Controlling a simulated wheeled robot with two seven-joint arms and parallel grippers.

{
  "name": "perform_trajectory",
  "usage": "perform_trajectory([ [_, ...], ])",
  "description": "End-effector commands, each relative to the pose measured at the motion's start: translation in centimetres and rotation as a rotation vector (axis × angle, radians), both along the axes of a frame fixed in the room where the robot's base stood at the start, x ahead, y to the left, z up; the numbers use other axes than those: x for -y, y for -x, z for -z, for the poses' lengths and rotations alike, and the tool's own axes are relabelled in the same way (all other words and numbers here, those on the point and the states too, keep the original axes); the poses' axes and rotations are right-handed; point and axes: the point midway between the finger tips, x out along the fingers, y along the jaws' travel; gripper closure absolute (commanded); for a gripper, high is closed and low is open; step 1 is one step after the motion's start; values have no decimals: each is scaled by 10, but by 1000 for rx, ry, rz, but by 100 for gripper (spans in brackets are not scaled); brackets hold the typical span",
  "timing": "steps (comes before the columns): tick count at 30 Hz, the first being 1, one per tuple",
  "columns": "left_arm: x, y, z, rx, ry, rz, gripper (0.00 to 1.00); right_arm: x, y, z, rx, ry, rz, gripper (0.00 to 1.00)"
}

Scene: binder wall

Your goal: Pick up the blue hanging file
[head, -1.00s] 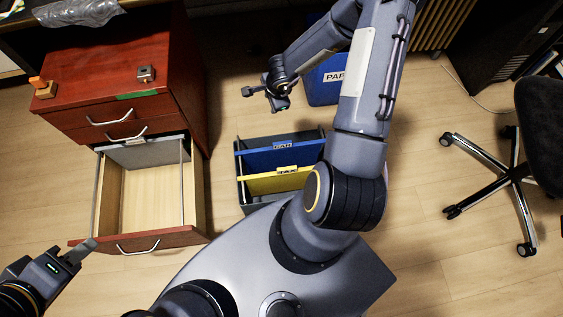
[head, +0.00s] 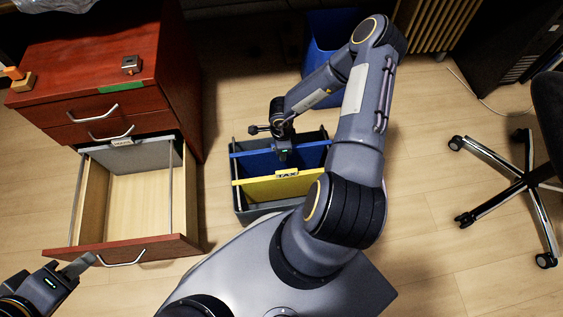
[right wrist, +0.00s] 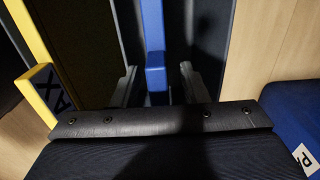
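The blue hanging file (head: 259,164) hangs in a dark grey file box (head: 241,204) on the floor, behind the yellow hanging file (head: 283,187). My right gripper (head: 283,153) is at the middle of the blue file's top rail and hides its label. In the right wrist view the blue file's rail and tab (right wrist: 156,78) stand between my two fingers, with a gap on each side, so the gripper is open around it. My left gripper (head: 80,266) is by the open drawer's front left corner, holding nothing visible; its finger opening is unclear.
A red-brown cabinet (head: 95,75) stands left, its bottom drawer (head: 140,205) pulled open with a grey file at the back. A blue bin (head: 328,40) stands behind the box. An office chair (head: 525,180) is at the right; floor between is clear.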

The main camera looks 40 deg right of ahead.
Motion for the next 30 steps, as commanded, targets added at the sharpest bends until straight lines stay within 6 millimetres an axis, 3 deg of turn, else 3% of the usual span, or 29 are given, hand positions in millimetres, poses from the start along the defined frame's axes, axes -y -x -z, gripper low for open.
perform_trajectory([
  [5, 0, 0, -1, 1, 0, 0, 64, 0, 0, -1, 1, 0, 0, 60],
  [14, 0, 0, -1, 1, 0, 0, 64, 0, 0, -1, 1, 0, -1, 99],
  [24, 0, 0, -2, 0, 0, 0, 64, 0, -1, -3, 2, 1, -1, 100],
  [30, 0, 0, -12, 0, 0, 0, 64, 1, -1, -20, 3, 3, -2, 100],
])
